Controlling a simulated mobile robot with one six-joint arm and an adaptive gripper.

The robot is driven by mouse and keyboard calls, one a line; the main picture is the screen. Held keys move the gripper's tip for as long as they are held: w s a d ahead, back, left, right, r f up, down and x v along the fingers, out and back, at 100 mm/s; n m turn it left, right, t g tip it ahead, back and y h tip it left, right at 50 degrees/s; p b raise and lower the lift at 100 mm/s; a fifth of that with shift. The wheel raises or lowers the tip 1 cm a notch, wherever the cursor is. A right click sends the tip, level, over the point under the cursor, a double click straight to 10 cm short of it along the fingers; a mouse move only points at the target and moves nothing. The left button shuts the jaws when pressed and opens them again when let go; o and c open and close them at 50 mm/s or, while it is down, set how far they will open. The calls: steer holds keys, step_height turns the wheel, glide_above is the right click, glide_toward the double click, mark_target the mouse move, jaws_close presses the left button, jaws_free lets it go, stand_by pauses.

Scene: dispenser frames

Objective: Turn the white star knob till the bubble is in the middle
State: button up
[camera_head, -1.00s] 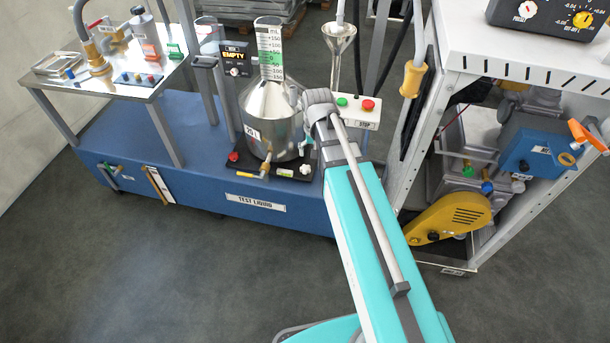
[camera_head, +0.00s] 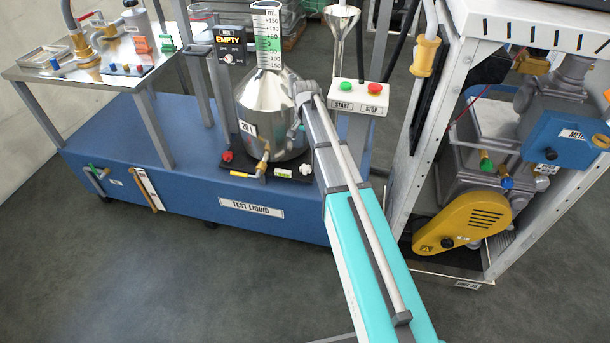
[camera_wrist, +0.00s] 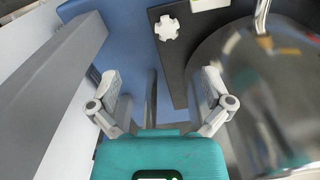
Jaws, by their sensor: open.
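The white star knob (camera_wrist: 166,28) is on a dark plate near the top of the wrist view. It also shows small in the head view (camera_head: 305,170), at the right front corner of the black plate (camera_head: 265,172) under the steel vessel (camera_head: 272,122). Left of it is a white and green piece, likely the bubble level (camera_head: 288,169); its bubble is too small to tell. In the wrist view my gripper (camera_wrist: 160,95) is open and empty, its fingers apart and below the knob in the picture, not touching it. In the head view my arm hides the gripper.
The steel vessel fills the right of the wrist view, close to the right finger. A grey post (camera_wrist: 50,85) stands at the left. A START/STOP box (camera_head: 357,97) and a white frame with a yellow-guarded pump (camera_head: 465,222) are to the right.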

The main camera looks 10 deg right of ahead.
mark_target(305, 168)
steer(key=shift+m, duration=0.4)
steer(key=shift+w+d+f+b, duration=0.15)
steer(key=shift+w+f+b, duration=0.3)
steer(key=shift+w+f, duration=0.3)
steer(key=shift+w+d+f+b, duration=0.1)
steer(key=shift+w+f+b, duration=0.4)
steer(key=shift+w, duration=0.3)
steer(key=shift+f, duration=0.2)
step_height(305, 168, down, 14)
steer(key=b, duration=1.3)
steer(key=shift+r+b, duration=0.25)
steer(key=shift+b, duration=0.05)
steer(key=shift+d, duration=0.1)
steer(key=c, duration=1.1)
steer(key=shift+c, duration=0.2)
